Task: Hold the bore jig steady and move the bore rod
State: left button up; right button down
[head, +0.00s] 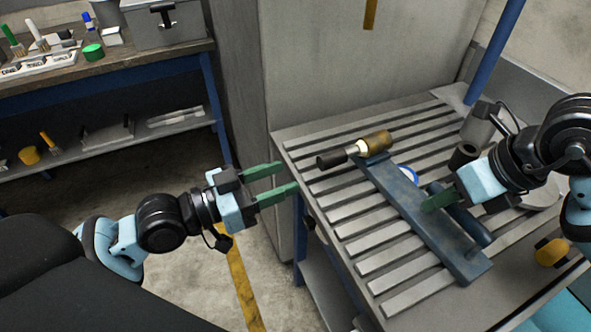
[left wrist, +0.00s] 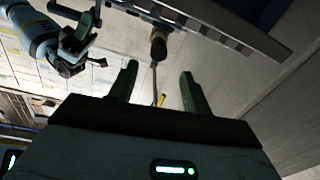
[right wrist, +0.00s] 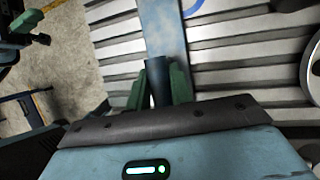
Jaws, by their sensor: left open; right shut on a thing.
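The bore jig (head: 410,215) is a long blue bar lying at a slant across the slatted table. The bore rod, with a black grip (head: 332,159), a bright shank and a brass-coloured part (head: 376,142), lies across the jig's far end. Whether it sits in a hole is unclear. My right gripper (head: 436,198) is shut on the jig's dark blue cylindrical handle (head: 468,224), also between its fingers in the right wrist view (right wrist: 158,84). My left gripper (head: 290,178) is open and empty, left of the table edge, short of the black grip. The black grip shows beyond its fingers in the left wrist view (left wrist: 158,47).
The slatted table (head: 375,265) has bare slats left of the jig. A blue-and-white ring (head: 409,173) lies beside the jig, and a grey cylindrical fixture (head: 479,124) stands behind my right gripper. A workbench (head: 110,66) with small items is at far left.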

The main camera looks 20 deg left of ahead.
aim_at(331, 160)
pick_arm(q)
jog(key=m, duration=0.3)
jog(key=shift+s+a+r+m, duration=0.1)
jog(key=shift+s+a+m, duration=0.15)
jog(key=shift+s+m, duration=0.15)
jog(key=shift+w, duration=0.1)
jog(key=x, duration=1.2)
grip_shut()
